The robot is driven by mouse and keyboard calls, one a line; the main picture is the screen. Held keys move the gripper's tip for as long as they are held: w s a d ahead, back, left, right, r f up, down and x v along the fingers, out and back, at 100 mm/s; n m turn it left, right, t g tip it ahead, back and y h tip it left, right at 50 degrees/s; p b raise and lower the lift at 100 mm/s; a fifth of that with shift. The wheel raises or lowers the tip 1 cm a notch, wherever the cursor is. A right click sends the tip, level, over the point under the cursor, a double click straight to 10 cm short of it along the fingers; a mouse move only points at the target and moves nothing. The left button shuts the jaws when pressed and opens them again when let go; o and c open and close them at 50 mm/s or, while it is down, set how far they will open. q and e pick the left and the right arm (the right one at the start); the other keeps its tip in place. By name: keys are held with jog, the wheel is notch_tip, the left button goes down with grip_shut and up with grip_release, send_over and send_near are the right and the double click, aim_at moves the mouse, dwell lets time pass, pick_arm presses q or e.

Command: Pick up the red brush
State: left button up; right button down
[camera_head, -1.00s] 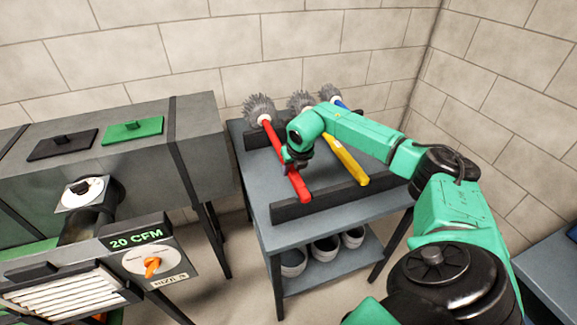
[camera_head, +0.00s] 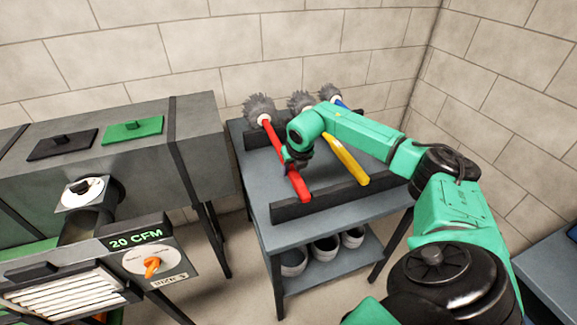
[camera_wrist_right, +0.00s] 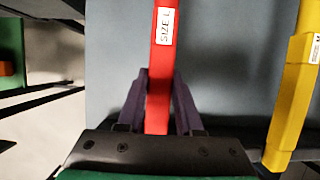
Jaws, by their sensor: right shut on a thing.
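The red brush has a long red handle (camera_head: 299,187) and a grey bristle head (camera_head: 259,107). It lies across the dark rack on the blue-grey table, its head at the back. My right gripper (camera_head: 291,163) is at the middle to front part of the handle. In the right wrist view the red handle (camera_wrist_right: 163,60), with a "SIZE L" label, runs between the two fingers of my right gripper (camera_wrist_right: 160,95), which is shut on it. Part of the handle is hidden by the gripper in the head view. My left gripper is not in view.
A yellow-handled brush (camera_head: 346,160) lies to the right, and a blue one (camera_head: 339,103) is mostly behind my right arm. The rack's front rail (camera_head: 325,198) is close to the gripper. Buckets (camera_head: 325,247) stand on the lower shelf. A grey duct (camera_head: 100,165) stands left.

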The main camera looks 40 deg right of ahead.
dwell(0.5)
notch_tip(320, 180, up, 10)
jog(key=shift+f+b, duration=0.2)
jog(key=shift+b, duration=0.55)
notch_tip(320, 180, up, 6)
jog(key=p, duration=0.4)
jog(key=shift+f+p, duration=0.2)
jog(key=shift+p, duration=0.1)
